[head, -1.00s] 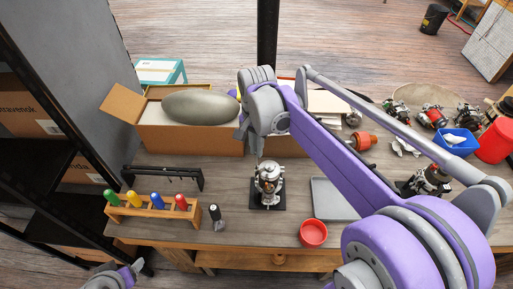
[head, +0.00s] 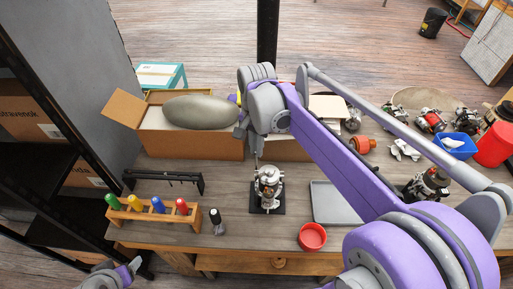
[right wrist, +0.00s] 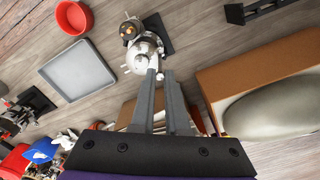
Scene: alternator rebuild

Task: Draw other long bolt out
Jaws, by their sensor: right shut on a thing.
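The alternator (head: 268,188) stands upright on a dark square base (head: 279,205) in the middle of the table. It also shows at the top of the right wrist view (right wrist: 143,50). My right gripper (head: 257,158) points down at its top from behind. In the right wrist view the gripper's long grey fingers (right wrist: 160,76) are close together at the alternator's edge, shut on a long bolt. The bolt itself is mostly hidden, and how far it is out cannot be told. My left gripper (head: 134,267) hangs at the lower left, away from the table; its jaws are unclear.
A grey tray (head: 335,207) and a red bowl (head: 312,237) are right of the alternator. A screwdriver rack (head: 150,215), a small dark tool (head: 216,222) and a black rail (head: 163,179) are left. An open cardboard box (head: 190,145) stands behind.

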